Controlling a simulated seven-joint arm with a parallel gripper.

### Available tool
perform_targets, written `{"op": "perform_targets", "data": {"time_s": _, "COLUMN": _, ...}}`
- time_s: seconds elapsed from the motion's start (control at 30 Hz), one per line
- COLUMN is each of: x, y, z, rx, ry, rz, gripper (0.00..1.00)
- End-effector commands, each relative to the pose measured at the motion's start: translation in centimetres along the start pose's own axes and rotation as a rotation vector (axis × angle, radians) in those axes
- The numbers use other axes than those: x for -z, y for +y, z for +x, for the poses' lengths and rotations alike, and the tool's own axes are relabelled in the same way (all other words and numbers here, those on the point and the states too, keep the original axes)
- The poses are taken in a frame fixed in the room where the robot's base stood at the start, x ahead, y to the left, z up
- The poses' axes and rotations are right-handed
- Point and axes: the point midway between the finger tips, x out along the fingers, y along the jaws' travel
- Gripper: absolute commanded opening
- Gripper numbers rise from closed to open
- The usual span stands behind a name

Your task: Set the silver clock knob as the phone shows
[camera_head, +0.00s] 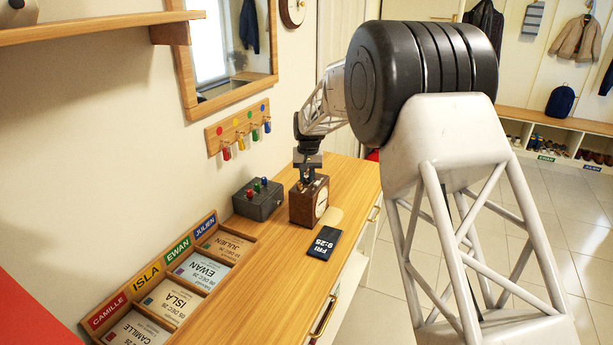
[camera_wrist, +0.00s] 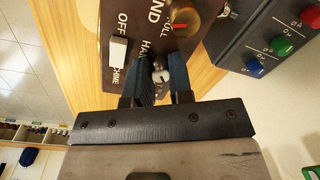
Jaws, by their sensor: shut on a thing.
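The clock (camera_head: 303,211) is a brown wooden box with a pale round face on the dresser top. My gripper (camera_head: 308,181) points down at its top. In the wrist view my gripper's (camera_wrist: 160,85) two dark blue fingers are shut on the small silver knob (camera_wrist: 160,74), which is partly hidden between them. Beside it on the clock's top are a brass knob (camera_wrist: 186,20) with a red mark and a white switch (camera_wrist: 118,50) by the words OFF and CHIME. The phone (camera_head: 323,243) lies flat in front of the clock and reads FRI 9:25.
A grey box (camera_head: 259,203) with coloured knobs stands close left of the clock. A wooden tray (camera_head: 158,318) of name cards lies along the wall. Keys hang on a rack (camera_head: 237,128) above. The dresser top (camera_head: 345,190) is clear to the right of the clock.

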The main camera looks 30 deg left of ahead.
Motion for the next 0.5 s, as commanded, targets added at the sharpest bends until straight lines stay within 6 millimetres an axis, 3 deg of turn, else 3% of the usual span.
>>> {"op": "perform_targets", "data": {"time_s": 0.5, "x": -0.01, "y": -0.01, "z": -0.09, "rx": 0.001, "ry": 0.019, "rz": 0.357, "gripper": 0.00}}
